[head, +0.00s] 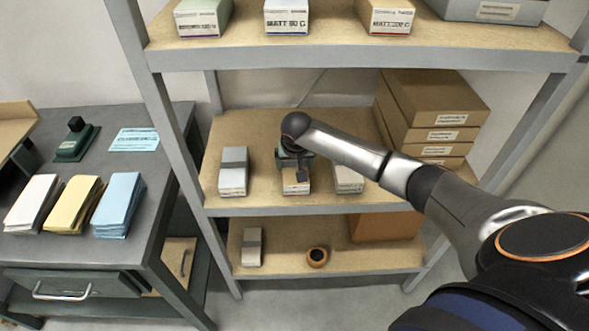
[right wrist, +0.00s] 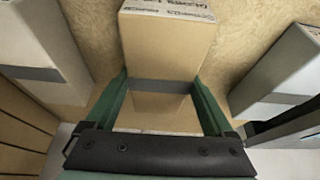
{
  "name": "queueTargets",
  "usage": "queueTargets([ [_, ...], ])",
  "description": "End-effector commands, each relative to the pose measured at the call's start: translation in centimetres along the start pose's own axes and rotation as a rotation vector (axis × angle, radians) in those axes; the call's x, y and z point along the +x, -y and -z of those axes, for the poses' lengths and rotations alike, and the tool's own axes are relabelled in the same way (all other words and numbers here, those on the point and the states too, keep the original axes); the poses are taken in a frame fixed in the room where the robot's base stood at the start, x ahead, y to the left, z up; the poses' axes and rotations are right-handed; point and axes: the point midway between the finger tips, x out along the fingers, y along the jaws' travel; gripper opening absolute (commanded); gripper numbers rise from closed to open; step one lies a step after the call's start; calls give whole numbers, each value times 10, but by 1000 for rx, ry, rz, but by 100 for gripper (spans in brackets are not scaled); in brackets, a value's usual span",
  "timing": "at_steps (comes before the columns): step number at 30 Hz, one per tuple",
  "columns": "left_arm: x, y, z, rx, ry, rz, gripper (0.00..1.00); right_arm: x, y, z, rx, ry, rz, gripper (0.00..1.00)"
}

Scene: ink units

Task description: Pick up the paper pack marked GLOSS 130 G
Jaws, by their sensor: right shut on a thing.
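On the middle shelf (head: 325,205) a tan pack (head: 296,187) stands between a grey pack (head: 233,170) on its left and a whitish pack (head: 348,178) on its right. Its label is too small to read in the head view. My right gripper (head: 296,168) is over this middle pack and hides much of it. In the right wrist view the green fingers (right wrist: 163,88) are shut on the sides of the tan pack (right wrist: 175,50), which has a grey band. Print shows at its far end, upside down and cut off. The pack appears to be at the shelf board. My left gripper is not in view.
Packs including one marked MATT 90 G (head: 287,17) stand on the upper shelf (head: 350,52), above my arm. Brown boxes (head: 430,105) are stacked at the middle shelf's right. A tape roll (head: 317,257) lies below. A desk (head: 145,190) with paper stacks stands left.

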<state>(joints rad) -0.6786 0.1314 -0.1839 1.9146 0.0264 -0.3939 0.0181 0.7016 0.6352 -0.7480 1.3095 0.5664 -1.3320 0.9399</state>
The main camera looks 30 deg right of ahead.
Motion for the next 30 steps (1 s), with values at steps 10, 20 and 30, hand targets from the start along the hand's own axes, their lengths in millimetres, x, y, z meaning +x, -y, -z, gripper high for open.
queueTargets([
  [10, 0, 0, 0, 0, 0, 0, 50, 0, 0, 0, 1, 0, 0, 11],
  [20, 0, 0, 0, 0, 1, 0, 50, -2, 0, 2, 1, -3, 1, 0],
  [30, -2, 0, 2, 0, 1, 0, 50, -31, 1, 15, 3, -6, 5, 0],
])
